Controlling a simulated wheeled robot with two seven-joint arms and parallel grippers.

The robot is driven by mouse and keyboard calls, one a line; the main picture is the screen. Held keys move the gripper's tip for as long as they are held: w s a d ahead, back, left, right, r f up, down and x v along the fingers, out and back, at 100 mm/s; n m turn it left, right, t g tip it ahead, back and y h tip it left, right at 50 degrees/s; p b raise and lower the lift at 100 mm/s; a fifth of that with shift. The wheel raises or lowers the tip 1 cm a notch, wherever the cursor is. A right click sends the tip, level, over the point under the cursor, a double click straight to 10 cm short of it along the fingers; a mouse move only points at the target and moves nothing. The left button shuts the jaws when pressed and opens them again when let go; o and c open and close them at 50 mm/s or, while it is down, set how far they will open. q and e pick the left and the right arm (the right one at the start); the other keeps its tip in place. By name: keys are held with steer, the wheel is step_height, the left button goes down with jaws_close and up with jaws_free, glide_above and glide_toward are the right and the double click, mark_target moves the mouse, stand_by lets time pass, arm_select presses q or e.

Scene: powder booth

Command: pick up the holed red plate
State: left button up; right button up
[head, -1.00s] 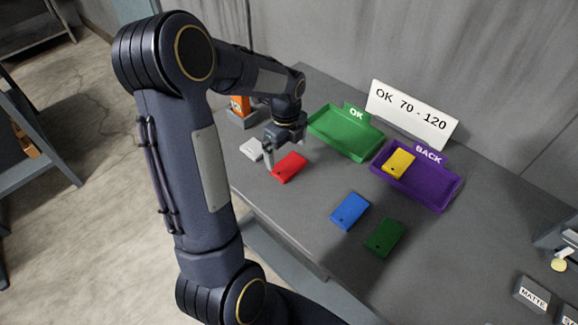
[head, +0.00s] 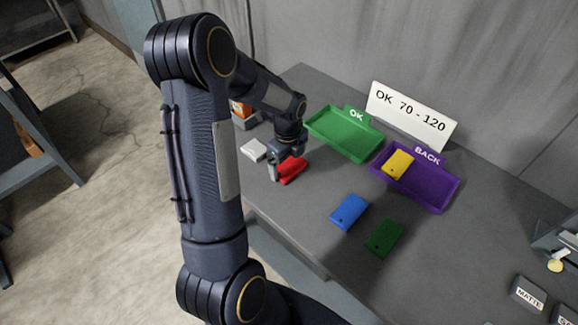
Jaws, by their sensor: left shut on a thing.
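The red plate (head: 291,171) lies on the grey table, left of centre in the head view. Its hole is hidden behind my gripper. My left gripper (head: 277,174) is down at the plate's left end and is shut on it. The plate appears to be at table height; I cannot tell whether it is lifted. My right gripper is not in view.
A green OK tray (head: 340,148) is empty behind the plate. A purple BACK tray (head: 440,200) holds a yellow plate (head: 398,164). A blue plate (head: 349,212) and a dark green plate (head: 384,238) lie nearer. A white block (head: 254,150) sits left of the gripper.

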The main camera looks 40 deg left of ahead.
arm_select(q)
steer(key=shift+r, duration=0.1)
steer(key=shift+r, duration=0.6)
steer(key=s+d+r+b, duration=0.3)
steer(key=s+d+r, duration=0.3)
steer(key=s+r, duration=0.5)
steer(key=shift+s+r, duration=0.3)
steer(key=shift+s, duration=0.55)
